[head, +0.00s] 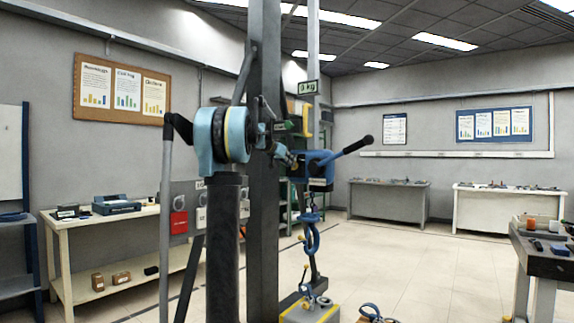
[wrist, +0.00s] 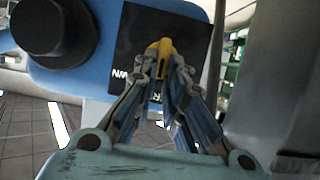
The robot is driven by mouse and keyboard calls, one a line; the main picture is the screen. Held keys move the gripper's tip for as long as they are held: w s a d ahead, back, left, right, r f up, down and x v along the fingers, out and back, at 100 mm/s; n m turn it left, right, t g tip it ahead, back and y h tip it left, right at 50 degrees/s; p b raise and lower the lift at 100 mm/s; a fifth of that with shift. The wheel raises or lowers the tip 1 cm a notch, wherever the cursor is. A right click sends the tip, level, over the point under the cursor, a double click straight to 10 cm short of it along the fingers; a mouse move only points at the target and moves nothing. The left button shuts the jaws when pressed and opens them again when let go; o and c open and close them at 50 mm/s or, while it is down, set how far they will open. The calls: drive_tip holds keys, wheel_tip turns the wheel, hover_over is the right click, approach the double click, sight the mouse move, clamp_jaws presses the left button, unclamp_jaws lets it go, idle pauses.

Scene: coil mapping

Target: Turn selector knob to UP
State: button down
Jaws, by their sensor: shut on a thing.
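In the wrist view the yellow selector knob (wrist: 161,47) sits on a black label plate (wrist: 190,38) on the blue hoist body (wrist: 90,84). My gripper (wrist: 160,72) has its fingers closed around the knob, one on each side. Part of a white label, like the end of "DOWN", shows left of the fingers; the fingers hide other lettering. I cannot read the knob's exact setting. In the head view the blue lever hoist (head: 321,184) hangs by the grey post, its black-gripped lever pointing up right. My gripper (head: 292,159) is at the hoist's left side; the knob is hidden there.
A blue hook (head: 312,236) hangs on a chain below the hoist, above a grey and yellow load (head: 310,309). A sign above (head: 307,87) reads 0 kg. A wooden workbench (head: 100,228) stands left, a dark-topped table (head: 548,258) right.

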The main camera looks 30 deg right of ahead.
drive_tip(key=shift+d, duration=0.25)
drive_tip(key=n+g, duration=0.1)
drive_tip(key=w+n+g+h, duration=0.1)
drive_tip(key=n, duration=0.1)
drive_tip(key=n+g+h, duration=0.1)
drive_tip(key=n, duration=0.1)
drive_tip(key=shift+w+a+f, duration=0.2)
drive_tip(key=shift+a+f, duration=0.05)
idle(0.5)
drive_tip(key=c, duration=1.7)
unclamp_jaws()
drive_tip(key=shift+w+f, duration=0.1)
drive_tip(key=shift+o, duration=0.2)
